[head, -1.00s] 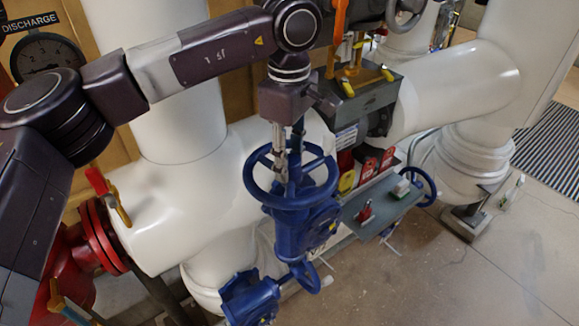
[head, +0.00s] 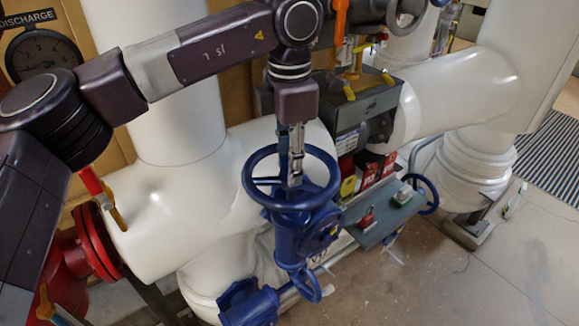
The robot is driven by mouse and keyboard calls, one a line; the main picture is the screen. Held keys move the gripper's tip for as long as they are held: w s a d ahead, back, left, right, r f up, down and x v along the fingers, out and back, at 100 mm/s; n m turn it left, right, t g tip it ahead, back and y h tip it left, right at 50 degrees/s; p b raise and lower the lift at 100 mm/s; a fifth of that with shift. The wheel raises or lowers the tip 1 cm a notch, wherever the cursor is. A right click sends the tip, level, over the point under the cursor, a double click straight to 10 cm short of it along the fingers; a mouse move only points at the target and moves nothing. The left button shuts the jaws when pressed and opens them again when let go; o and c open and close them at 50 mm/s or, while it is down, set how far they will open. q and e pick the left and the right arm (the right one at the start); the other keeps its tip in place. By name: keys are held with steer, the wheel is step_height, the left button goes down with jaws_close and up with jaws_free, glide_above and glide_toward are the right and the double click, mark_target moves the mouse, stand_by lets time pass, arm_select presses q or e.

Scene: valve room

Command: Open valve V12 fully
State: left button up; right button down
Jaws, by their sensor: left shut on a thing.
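A blue valve with a round blue handwheel (head: 247,184) stands in the middle of the head view. Its blue body (head: 290,240) is below the wheel. No label reading V12 can be made out. My left gripper (head: 296,178) points down from above and is shut on the handwheel, inside the ring near its hub. The exact contact is partly hidden by the fingers. My right gripper does not show.
White pipes (head: 170,225) run behind and left of the valve. A grey shelf (head: 385,215) with tags and small items is to the right, beside another blue handwheel (head: 432,190). A red flange (head: 92,240) is at left. Floor at right is open.

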arm_select(q)
steer(key=n, duration=0.1)
steer(key=f+n+b, duration=0.1)
steer(key=n, duration=0.2)
steer(key=shift+s+d+f, duration=0.2)
steer(key=shift+s, duration=0.05)
steer(key=n+b, duration=0.1)
steer(key=n, duration=0.3)
steer(key=shift+r, duration=0.1)
steer(key=shift+c, duration=0.2)
steer(key=o, duration=0.9)
steer(key=shift+c, duration=0.2)
steer(key=o, duration=0.4)
steer(key=shift+w, duration=0.1)
steer(key=shift+w+r, duration=0.1)
steer(key=shift+w+r, duration=0.1)
steer(key=shift+r, duration=0.1)
